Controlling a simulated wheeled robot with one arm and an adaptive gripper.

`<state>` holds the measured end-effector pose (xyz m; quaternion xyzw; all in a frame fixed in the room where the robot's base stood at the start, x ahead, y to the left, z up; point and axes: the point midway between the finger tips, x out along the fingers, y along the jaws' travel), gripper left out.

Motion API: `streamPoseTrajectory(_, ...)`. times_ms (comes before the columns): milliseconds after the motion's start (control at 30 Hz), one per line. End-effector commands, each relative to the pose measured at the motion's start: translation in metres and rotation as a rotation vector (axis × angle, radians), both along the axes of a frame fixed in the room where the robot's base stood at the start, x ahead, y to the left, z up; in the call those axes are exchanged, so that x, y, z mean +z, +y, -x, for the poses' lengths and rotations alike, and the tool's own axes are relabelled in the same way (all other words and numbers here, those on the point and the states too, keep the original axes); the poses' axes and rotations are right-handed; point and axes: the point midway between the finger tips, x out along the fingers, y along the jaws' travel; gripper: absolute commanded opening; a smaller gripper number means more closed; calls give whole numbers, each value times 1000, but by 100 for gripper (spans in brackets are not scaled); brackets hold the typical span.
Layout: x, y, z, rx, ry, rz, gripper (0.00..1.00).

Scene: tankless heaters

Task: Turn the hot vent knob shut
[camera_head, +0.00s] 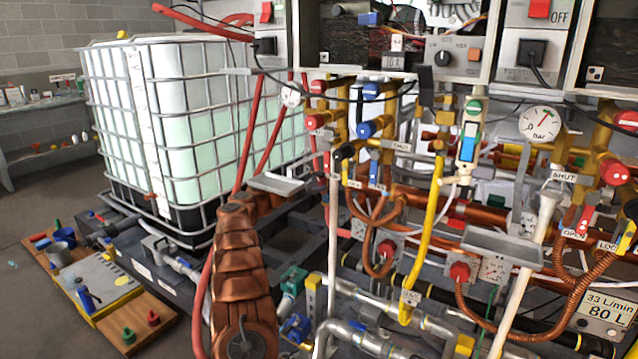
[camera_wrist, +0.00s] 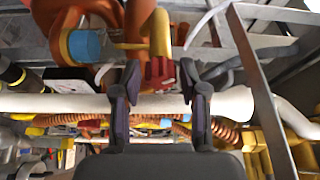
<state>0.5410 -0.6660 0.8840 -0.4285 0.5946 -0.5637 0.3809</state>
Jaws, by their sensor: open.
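In the wrist view my gripper (camera_wrist: 159,82) is open, its two dark fingers apart. A red knob (camera_wrist: 160,70) shows between and just beyond the fingertips; I cannot tell whether they touch it. In the head view red knobs sit at the left of the manifold, an upper one (camera_head: 318,86) and a lower one (camera_head: 316,122). More red knobs (camera_head: 614,172) are at the right edge. No legible label marks the hot vent knob, so I cannot tell which it is. I cannot make out my gripper in the head view.
A white pipe (camera_wrist: 60,103) crosses behind the fingers. A metal bar (camera_wrist: 262,90) slants close on the right. Blue knobs (camera_head: 366,130), a yellow pipe (camera_head: 431,230) and copper hoses (camera_head: 375,240) crowd the manifold. A caged tank (camera_head: 180,75) stands at the left.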

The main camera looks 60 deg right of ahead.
Motion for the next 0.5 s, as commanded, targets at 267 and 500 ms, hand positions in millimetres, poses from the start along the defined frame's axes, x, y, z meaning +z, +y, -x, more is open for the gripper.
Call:
streamPoseTrajectory(267,0,26,-11,6,0,-3,43)
streamPoseTrajectory(500,-2,71,-27,5,1,-3,43)
